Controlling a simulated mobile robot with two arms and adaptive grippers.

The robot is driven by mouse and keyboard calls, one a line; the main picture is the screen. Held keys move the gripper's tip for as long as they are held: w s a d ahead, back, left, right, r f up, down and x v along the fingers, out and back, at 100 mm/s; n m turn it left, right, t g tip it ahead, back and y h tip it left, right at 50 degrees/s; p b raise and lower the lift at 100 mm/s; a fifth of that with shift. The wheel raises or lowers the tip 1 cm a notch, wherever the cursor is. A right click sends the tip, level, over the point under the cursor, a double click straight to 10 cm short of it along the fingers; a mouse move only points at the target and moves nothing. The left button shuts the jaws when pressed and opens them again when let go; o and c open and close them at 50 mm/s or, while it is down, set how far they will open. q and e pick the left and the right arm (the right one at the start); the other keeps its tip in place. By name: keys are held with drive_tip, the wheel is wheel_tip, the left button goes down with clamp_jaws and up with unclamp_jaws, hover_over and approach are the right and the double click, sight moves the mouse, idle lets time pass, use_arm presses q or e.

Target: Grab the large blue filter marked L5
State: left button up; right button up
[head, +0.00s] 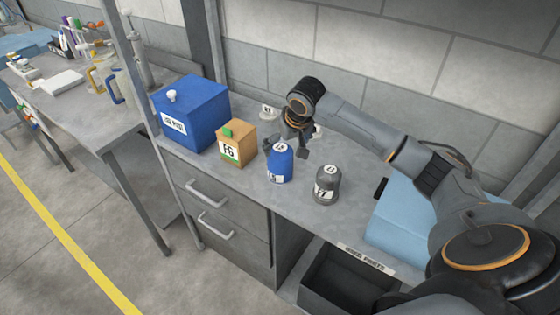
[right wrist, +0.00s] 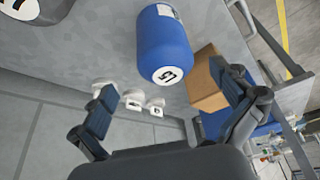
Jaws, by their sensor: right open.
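The blue filter (head: 280,166) stands upright on the grey bench between a cardboard box and a dark filter. In the right wrist view the blue filter (right wrist: 165,40) shows large, and the white label on its end appears to read L5. My right gripper (head: 308,143) is just behind and right of the filter in the head view, pointing down. In the right wrist view my right gripper (right wrist: 163,80) has its fingers wide apart, with the filter seen between and beyond them. Contact is not visible. My left gripper is not in view.
A cardboard box (head: 236,148) and a large blue container (head: 190,112) stand left of the filter. A dark grey filter (head: 327,188) stands to its right. Small white parts (right wrist: 133,98) lie near the wall. A light blue case (head: 400,220) and an open dark bin (head: 345,283) are at right.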

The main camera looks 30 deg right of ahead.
sight(284, 150)
drive_tip(key=shift+x, duration=1.05)
drive_tip(key=shift+w+a+f+p, duration=0.15)
drive_tip(key=shift+w+f+p, duration=0.05)
drive_tip(key=shift+f+p, duration=0.3)
drive_tip(key=p+x, duration=0.1)
drive_tip(key=x, duration=0.2)
drive_tip(key=shift+w+a+f, duration=0.15)
drive_tip(key=shift+a+f, duration=0.05)
drive_tip(key=shift+f, duration=0.1)
drive_tip(key=shift+w+d+f, duration=0.1)
drive_tip(key=shift+w+f, duration=0.05)
drive_tip(key=shift+f, duration=0.25)
drive_tip(key=shift+r, duration=0.1)
drive_tip(key=c, duration=1.6)
drive_tip(key=shift+c, duration=0.2)
